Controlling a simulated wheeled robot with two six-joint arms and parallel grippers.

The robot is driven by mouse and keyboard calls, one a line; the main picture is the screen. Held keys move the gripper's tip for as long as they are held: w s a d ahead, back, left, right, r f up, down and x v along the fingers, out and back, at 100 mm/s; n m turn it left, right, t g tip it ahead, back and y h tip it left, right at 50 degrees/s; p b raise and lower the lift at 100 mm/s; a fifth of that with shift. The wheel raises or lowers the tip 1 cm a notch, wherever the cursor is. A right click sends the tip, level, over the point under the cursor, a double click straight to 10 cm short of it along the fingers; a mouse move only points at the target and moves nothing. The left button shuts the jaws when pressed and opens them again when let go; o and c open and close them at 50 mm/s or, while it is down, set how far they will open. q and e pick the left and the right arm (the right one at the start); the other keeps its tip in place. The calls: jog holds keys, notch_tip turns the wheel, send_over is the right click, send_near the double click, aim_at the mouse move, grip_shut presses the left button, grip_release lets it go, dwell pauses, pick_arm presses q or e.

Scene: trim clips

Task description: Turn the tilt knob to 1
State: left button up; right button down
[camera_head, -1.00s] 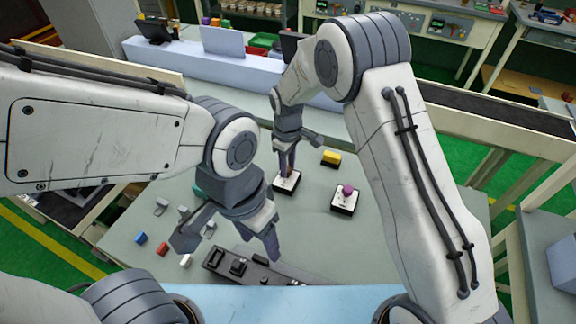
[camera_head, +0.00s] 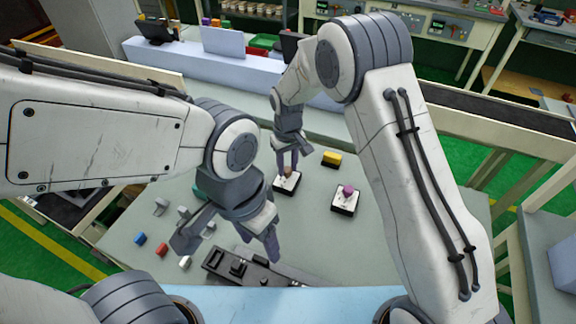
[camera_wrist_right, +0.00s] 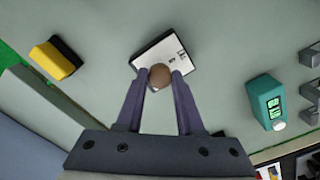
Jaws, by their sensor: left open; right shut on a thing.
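A brown round knob (camera_wrist_right: 159,76) stands on a white plate with a black edge (camera_wrist_right: 172,54) and small dark print, too small to read. In the head view the same knob (camera_head: 288,171) and plate (camera_head: 287,184) lie near the table's middle. My right gripper (camera_wrist_right: 160,80) points down and is shut on this brown knob, one finger on each side. A second plate (camera_head: 345,206) with a purple knob (camera_head: 347,191) lies to the right. My left gripper (camera_head: 228,244) is open and empty above the front of the table. I cannot tell which label each knob bears.
A yellow-and-black block (camera_head: 331,158) lies behind the plates. A teal device with a display (camera_wrist_right: 267,102) stands off to one side in the wrist view. A black fixture (camera_head: 262,270) lies at the front, with small red (camera_head: 162,249) and blue (camera_head: 140,238) pieces to the left.

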aim_at(288, 170)
jog(key=c, duration=0.5)
grip_release()
notch_tip(288, 170, up, 10)
jog(key=shift+r+b, duration=0.25)
jog(key=shift+b, duration=0.85)
